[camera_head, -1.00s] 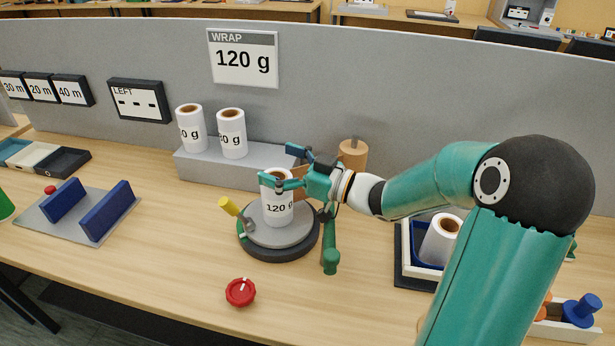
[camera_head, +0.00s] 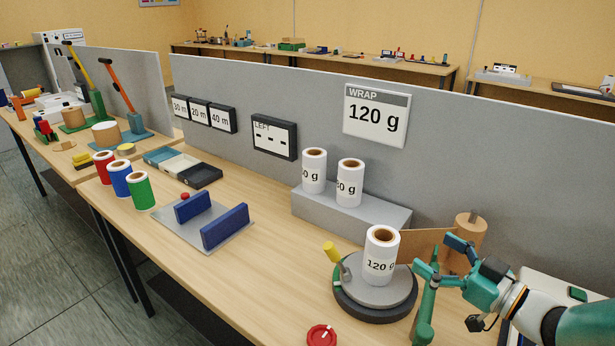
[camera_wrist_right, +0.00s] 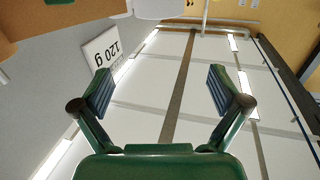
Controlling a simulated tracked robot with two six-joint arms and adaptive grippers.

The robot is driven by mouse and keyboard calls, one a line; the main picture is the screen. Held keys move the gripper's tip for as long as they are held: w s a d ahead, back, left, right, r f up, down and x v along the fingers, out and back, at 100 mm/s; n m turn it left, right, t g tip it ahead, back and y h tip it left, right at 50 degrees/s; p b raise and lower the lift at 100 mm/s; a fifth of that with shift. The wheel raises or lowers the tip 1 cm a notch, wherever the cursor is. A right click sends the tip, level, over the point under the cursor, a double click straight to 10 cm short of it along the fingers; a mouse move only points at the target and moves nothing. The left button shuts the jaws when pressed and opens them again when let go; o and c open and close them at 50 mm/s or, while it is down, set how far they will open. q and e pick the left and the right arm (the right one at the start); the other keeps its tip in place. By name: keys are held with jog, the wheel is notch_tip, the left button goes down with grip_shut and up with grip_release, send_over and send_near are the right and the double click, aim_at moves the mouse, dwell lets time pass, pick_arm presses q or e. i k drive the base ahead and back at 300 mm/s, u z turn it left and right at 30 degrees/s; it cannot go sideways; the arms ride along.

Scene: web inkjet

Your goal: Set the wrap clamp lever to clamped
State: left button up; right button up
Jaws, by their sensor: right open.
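A yellow-handled lever (camera_head: 331,252) stands tilted at the left rim of a round grey and black base (camera_head: 376,306). A green mark shows near its foot. I cannot tell from its tilt which setting it has. A white roll marked 120 g (camera_head: 381,256) stands upright on the base. My right gripper (camera_head: 440,255) is open and empty, to the right of the roll and apart from it. In the right wrist view its two fingers (camera_wrist_right: 163,90) are spread with nothing between them. My left gripper is not in view.
A green upright piece (camera_head: 424,312) stands right of the base, partly overlapped by my gripper. Two rolls stand on a grey block (camera_head: 350,213) behind. A red knob (camera_head: 321,335) is in front. A plate with blue walls (camera_head: 204,226) lies left. A WRAP 120 g sign (camera_head: 376,116) hangs on the partition.

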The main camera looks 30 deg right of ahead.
aim_at(329, 247)
jog(key=k, duration=1)
